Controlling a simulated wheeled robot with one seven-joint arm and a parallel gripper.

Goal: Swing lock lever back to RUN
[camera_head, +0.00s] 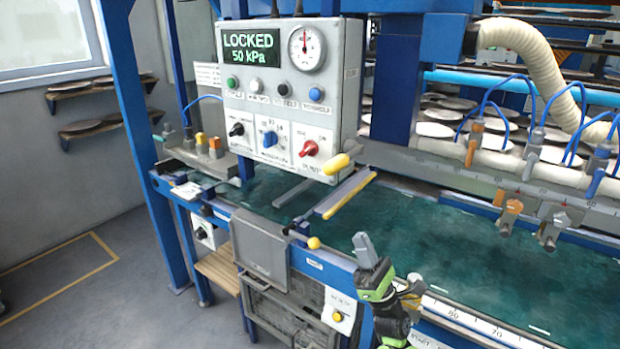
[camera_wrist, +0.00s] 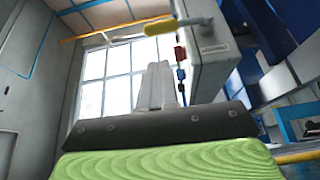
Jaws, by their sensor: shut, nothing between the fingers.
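The control box (camera_head: 290,95) has a green display that reads LOCKED, 50 kPa. A small dark lever with a yellow ball knob (camera_head: 314,243) sits on the blue front rail. A thicker yellow handle (camera_head: 337,164) sticks out at the box's lower right corner; it also shows in the wrist view (camera_wrist: 160,27). I cannot tell for certain which is the lock lever, and no RUN mark is readable. My gripper (camera_head: 362,242) is shut and empty, pointing up, right of the ball knob and apart from both. Its closed fingers (camera_wrist: 158,85) show in the wrist view.
A long yellow bar (camera_head: 350,195) lies over the green bed (camera_head: 420,235) below the box. A red knob (camera_head: 309,148) and a blue knob (camera_head: 270,138) are on the box front. Hoses and clamps line the rail at right. The floor at left is clear.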

